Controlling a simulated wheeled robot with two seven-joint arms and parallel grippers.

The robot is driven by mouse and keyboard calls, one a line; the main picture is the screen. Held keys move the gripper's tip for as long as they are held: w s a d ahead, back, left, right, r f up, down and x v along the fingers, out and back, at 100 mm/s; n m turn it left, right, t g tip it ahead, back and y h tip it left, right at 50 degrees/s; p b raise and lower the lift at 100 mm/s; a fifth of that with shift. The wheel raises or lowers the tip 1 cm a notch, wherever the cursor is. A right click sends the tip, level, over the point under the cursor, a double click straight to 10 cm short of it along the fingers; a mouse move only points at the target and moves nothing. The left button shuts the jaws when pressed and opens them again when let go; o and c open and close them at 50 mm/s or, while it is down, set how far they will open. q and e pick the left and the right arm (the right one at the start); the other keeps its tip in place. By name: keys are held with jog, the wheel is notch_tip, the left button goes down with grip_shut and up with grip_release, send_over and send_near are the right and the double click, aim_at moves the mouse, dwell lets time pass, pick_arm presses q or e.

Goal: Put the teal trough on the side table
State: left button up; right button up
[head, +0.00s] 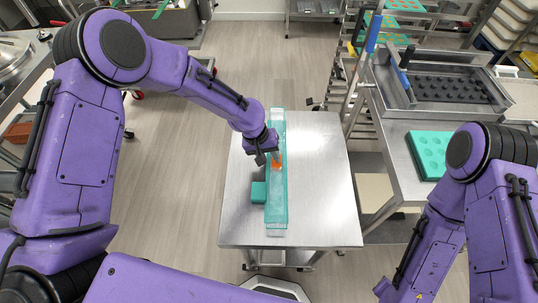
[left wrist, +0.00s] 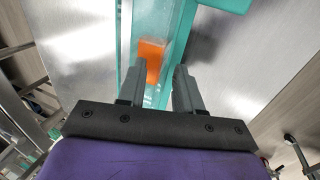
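The teal trough (head: 277,205) is long and narrow, with clear ends, an orange patch and a teal block on its left side. It appears to lie lengthwise on the steel side table (head: 325,190). My left gripper (head: 268,160) is over the trough's middle. In the left wrist view the gripper's fingers (left wrist: 157,75) stand apart, with the trough (left wrist: 178,30) running beyond them and the orange patch (left wrist: 152,58) between them. I see a gap at the right finger; contact with the trough is unclear. My right arm shows at the lower right, but its gripper is out of view.
A steel counter (head: 395,150) at the right holds a dark-cavity tray (head: 450,90) and a teal mould (head: 428,150). A wheeled rack (head: 350,75) stands behind the side table's right corner. The side table's right half is bare. Floor is open to its left.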

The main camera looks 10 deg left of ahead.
pick_arm(q)
jog(key=shift+r, duration=0.15)
jog(key=shift+w+a+r, duration=0.1)
jog(key=shift+a+r, duration=0.05)
jog(key=shift+r, duration=0.2)
jog(key=b+v, duration=0.1)
jog(key=v, duration=1)
jog(key=shift+b, duration=0.4)
jog(key=shift+r, duration=0.2)
